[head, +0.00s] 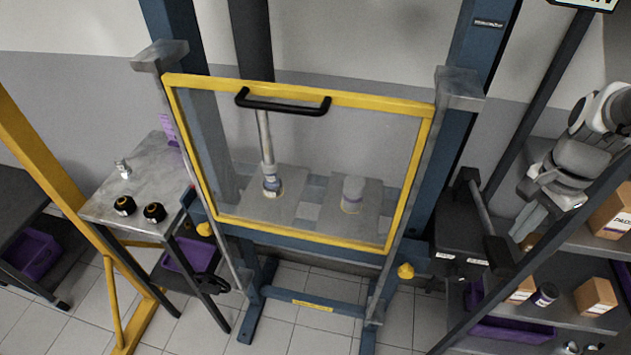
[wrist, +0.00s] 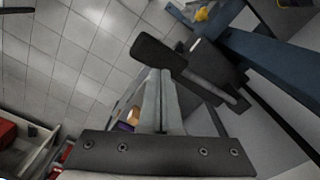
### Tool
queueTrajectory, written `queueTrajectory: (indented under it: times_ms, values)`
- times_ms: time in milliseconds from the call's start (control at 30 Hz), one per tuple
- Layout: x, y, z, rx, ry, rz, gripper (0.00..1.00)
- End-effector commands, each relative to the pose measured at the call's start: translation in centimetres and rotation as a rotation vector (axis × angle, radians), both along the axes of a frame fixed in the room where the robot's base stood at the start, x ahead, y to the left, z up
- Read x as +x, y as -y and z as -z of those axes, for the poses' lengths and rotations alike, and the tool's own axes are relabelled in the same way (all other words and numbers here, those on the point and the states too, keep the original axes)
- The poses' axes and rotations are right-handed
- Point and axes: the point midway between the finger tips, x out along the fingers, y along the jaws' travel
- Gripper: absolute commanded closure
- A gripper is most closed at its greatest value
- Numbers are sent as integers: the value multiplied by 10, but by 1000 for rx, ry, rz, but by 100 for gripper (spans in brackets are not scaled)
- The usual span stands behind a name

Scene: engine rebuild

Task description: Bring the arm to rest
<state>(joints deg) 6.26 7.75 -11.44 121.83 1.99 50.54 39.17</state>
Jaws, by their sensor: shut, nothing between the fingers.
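My gripper (head: 528,222) shows at the right of the head view, at the end of my bent white and grey arm. It points downward beside the shelf unit and is clear of the press. In the wrist view my gripper (wrist: 160,75) has its two fingers together with nothing between them. Beyond the fingertips in the wrist view is a dark lever with a black grip (wrist: 160,52).
A blue press with a yellow-framed clear guard (head: 300,92) stands in the middle. A small steel table (head: 125,200) is at left. A shelf (head: 560,320) with cardboard boxes (head: 595,296) and a purple bin (head: 500,328) is close at right. Tiled floor lies below.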

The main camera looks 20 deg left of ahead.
Motion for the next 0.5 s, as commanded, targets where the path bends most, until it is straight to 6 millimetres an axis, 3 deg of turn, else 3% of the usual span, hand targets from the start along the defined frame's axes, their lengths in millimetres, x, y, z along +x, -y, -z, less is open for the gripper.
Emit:
queueTrajectory:
  times_ms: [167,500]
  values:
    - [0,0,-15,-1,1,0,100]
    - [0,0,-15,0,-1,0,100]
